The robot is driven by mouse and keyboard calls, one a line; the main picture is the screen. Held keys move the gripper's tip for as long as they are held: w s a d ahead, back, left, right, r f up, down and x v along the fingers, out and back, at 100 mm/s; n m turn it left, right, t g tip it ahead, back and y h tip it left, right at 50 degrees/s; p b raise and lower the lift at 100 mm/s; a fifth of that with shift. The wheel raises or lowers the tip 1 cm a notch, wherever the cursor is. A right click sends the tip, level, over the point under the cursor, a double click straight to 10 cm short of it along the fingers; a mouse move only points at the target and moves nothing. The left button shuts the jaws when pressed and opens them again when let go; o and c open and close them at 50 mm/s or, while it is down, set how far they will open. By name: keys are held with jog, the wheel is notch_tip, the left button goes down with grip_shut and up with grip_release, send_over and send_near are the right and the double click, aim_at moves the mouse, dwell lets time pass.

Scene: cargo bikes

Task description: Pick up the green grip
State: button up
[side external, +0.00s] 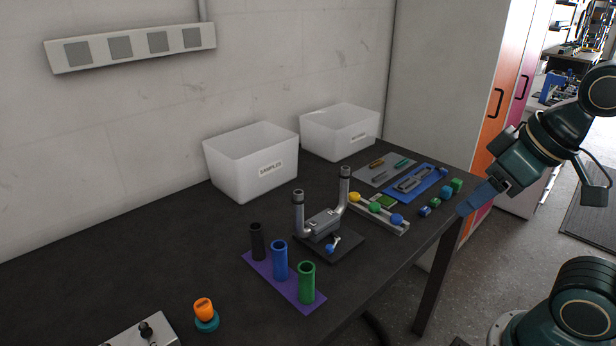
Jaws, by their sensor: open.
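The green grip (306,284) is a hollow green tube standing upright at the right end of a purple mat (273,288). A blue grip (280,261) and a black grip (257,242) stand in a row to its left. My gripper (470,206) is at the right, beside the table's far right edge, well away from the green grip. It is open; its blue fingers are small here, and I see nothing held.
A handlebar fixture (322,222) stands just behind the grips. Two white bins (240,181) (329,145) stand at the back. A knob strip (385,219), blue tray (439,175) and small blocks (446,191) lie right. An orange-topped piece (204,309) stands front left. The table's left is clear.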

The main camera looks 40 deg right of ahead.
dwell(0.3)
jog(key=n+g, duration=0.6)
jog(key=n, duration=1.2)
send_over(306, 275)
jog(key=w+d, duration=0.1)
notch_tip(306, 275, down, 7)
jog(key=shift+w+d+f, duration=0.1)
jog(key=shift+w+f, duration=0.05)
jog(key=shift+f, duration=0.1)
notch_tip(306, 275, down, 8)
jog(key=shift+f, duration=0.2)
jog(key=shift+f, duration=2.6)
